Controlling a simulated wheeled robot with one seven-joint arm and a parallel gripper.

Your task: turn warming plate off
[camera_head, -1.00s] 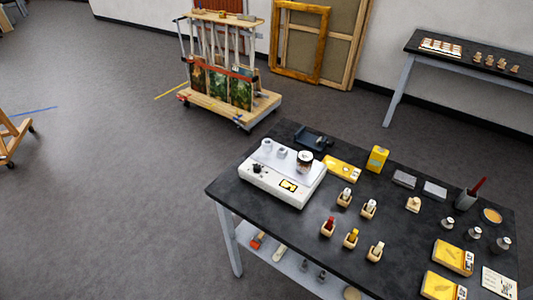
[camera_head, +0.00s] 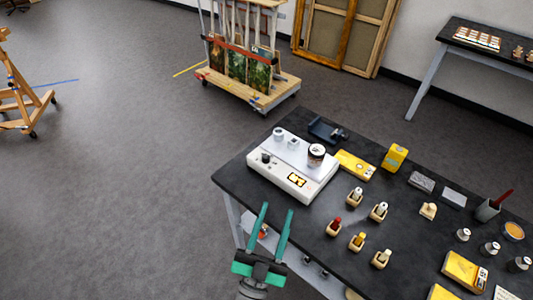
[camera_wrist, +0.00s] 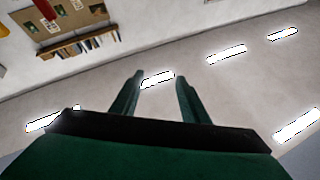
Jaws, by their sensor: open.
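The warming plate (camera_head: 313,187) is a white box with a flat top at the left end of the black table. Its front has a dark knob (camera_head: 266,157) at the left and a lit yellow display (camera_head: 297,180). A dark-lidded jar (camera_head: 316,155) and two small pale cups stand on top of it. My gripper (camera_head: 277,212) has two green fingers, spread apart and empty, in front of the table's near left edge, apart from the warming plate. In the wrist view my gripper (camera_wrist: 158,80) also shows open, with only wall and ceiling-like surfaces beyond it.
The black table (camera_head: 300,222) also holds small bottles in wooden blocks, a yellow tin (camera_head: 395,157), a yellow box (camera_head: 354,164) and a dark tray (camera_head: 326,130). A painting cart (camera_head: 250,92) stands behind.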

